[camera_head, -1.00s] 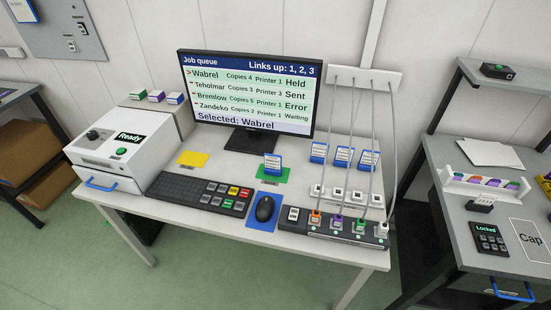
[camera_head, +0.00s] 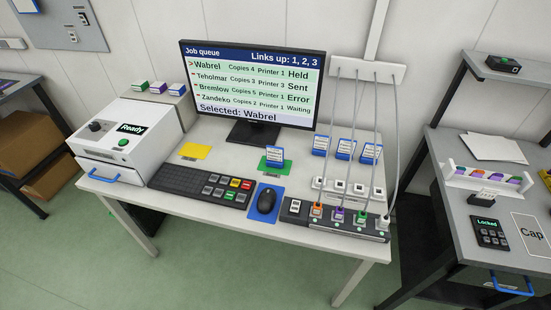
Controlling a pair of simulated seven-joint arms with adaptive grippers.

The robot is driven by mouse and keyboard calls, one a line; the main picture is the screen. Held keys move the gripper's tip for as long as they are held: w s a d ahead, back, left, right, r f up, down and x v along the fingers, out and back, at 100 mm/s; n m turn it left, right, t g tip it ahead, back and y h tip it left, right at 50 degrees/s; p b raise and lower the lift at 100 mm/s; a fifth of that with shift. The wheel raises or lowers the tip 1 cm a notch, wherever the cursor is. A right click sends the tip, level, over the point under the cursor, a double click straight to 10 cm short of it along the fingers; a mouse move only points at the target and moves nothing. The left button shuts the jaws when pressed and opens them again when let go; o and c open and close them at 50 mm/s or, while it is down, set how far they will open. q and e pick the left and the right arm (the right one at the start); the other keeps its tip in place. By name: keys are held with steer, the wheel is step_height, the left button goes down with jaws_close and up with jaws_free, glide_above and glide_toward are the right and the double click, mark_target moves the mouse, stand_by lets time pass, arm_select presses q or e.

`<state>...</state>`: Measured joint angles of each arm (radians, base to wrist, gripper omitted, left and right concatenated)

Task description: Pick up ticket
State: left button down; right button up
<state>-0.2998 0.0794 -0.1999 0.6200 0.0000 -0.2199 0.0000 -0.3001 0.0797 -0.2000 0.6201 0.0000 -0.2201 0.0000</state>
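No object is plainly marked as the ticket. A small blue-framed white card (camera_head: 275,155) with printed lines stands on a green pad (camera_head: 272,166) below the monitor. Three similar blue-framed cards, a left one (camera_head: 321,145), a middle one (camera_head: 345,149) and a right one (camera_head: 371,153), stand in a row at the back right of the white desk. Their print is too small to read. The monitor (camera_head: 252,82) shows a job queue with "Selected: Wabrel". Neither of my grippers is in view.
On the desk (camera_head: 180,213) are a printer (camera_head: 128,130) reading "Ready", a yellow pad (camera_head: 195,151), a keyboard (camera_head: 190,183), a mouse (camera_head: 266,201) and a port box (camera_head: 345,222) with hanging cables. A grey side bench (camera_head: 458,205) stands at right, beyond a gap.

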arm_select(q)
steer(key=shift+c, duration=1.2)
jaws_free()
